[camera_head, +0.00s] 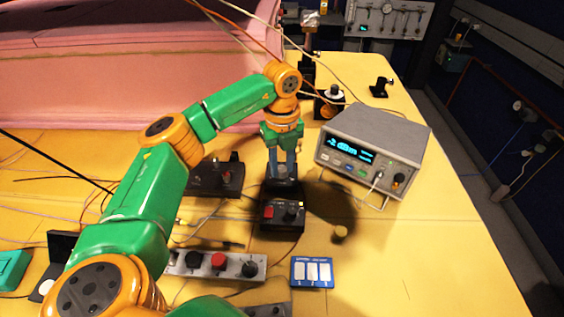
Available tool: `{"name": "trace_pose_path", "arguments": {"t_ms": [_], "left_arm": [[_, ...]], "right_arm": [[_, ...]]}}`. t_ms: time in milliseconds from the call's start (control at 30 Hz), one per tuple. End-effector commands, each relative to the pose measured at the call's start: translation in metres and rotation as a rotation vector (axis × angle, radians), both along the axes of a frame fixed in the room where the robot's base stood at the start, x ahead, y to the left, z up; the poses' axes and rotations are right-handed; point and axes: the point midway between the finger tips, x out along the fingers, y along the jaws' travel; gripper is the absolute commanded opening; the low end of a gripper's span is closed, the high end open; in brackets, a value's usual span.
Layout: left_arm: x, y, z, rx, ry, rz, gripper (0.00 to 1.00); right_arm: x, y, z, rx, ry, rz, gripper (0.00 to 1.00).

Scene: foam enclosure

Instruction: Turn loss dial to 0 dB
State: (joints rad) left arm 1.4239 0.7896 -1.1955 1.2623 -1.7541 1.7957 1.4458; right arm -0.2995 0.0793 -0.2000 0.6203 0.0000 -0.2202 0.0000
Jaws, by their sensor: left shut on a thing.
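My left arm reaches in from the left and its gripper (284,172) points down at the black box (283,212) in the middle of the table. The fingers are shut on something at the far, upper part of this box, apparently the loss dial. The dial is mostly hidden by the fingers and its setting cannot be read. The box's near face has a red button and a dark knob. A grey meter (375,140) to the right has a lit display (350,150) that seems to read about -2 dBm. My right gripper is not in view.
A black box (215,178) stands left of the gripper. A switch panel (215,265) and a blue card (312,272) lie in front. A small yellowish knob-like piece (339,233) is right of the box. Cables cross the left side; the yellow table's right front is clear.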

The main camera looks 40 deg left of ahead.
Motion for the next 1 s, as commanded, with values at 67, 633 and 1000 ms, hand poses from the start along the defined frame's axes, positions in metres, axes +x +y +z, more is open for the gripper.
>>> {"name": "trace_pose_path", "arguments": {"t_ms": [67,633,1000], "left_arm": [[0.0011,0.0008,0.0018,0.002,-0.006,0.028,0.00],[0.0012,0.0009,0.0014,0.002,-0.006,0.079,0.00],[0.0006,0.0004,0.0008,0.002,-0.003,0.077,0.64]], "right_arm": [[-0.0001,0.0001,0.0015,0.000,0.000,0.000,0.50],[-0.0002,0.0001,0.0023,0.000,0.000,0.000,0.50],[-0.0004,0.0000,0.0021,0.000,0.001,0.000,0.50]]}}
